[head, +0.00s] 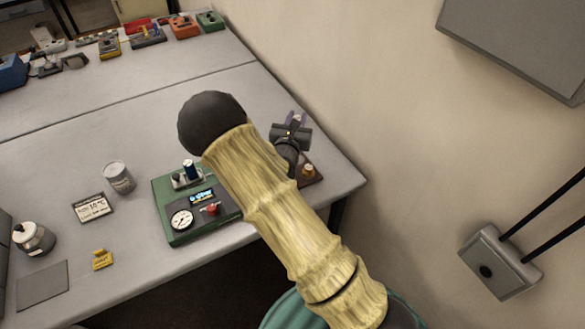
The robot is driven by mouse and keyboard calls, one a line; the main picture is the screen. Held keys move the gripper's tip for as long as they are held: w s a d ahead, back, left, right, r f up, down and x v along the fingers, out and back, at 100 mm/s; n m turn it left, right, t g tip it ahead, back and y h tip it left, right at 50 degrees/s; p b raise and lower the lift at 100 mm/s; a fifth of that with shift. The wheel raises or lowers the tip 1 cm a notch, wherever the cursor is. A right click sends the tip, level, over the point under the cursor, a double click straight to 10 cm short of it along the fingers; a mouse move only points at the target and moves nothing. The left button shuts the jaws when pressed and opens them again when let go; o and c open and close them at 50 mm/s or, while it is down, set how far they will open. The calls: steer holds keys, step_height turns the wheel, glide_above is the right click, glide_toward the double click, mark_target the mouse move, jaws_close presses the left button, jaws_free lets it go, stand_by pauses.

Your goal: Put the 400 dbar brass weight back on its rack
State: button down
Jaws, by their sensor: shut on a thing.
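My gripper (297,117) is at the right end of the bench, beyond my arm, its fingers pointing away from me. It is shut on a small pale brass-coloured piece, which I take to be the brass weight (297,119); its marking is too small to read. A small dark brown rack (315,178) sits near the bench's right edge, just below my gripper in the picture. A brass piece (308,170) stands on it. My arm hides the rack's left part. I cannot tell how high the held piece is above the bench.
A green instrument box (173,211) with gauge and display stands left of my arm. A grey can (119,178), label card (93,208), yellow block (102,260) and jar (33,237) are further left. The wall (400,130) is close on the right. Mid-bench is clear.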

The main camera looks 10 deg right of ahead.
steer(key=shift+s+d+r, duration=0.1)
steer(key=shift+s+d, duration=0.05)
steer(key=shift+s, duration=0.1)
steer(key=shift+s+d+f, duration=0.1)
steer(key=shift+d+f, duration=0.05)
steer(key=shift+f, duration=0.05)
steer(key=shift+w+f+p, duration=0.2)
steer(key=shift+f+p, duration=0.4)
steer(key=shift+f, duration=2.1)
step_height(320, 180, down, 4)
steer(key=shift+r+p, duration=0.1)
steer(key=shift+p, duration=0.35)
steer(key=shift+f, duration=0.2)
steer(key=shift+f, duration=0.35)
steer(key=shift+s+f+b, duration=0.1)
steer(key=shift+f+b, duration=0.15)
steer(key=shift+b, duration=0.15)
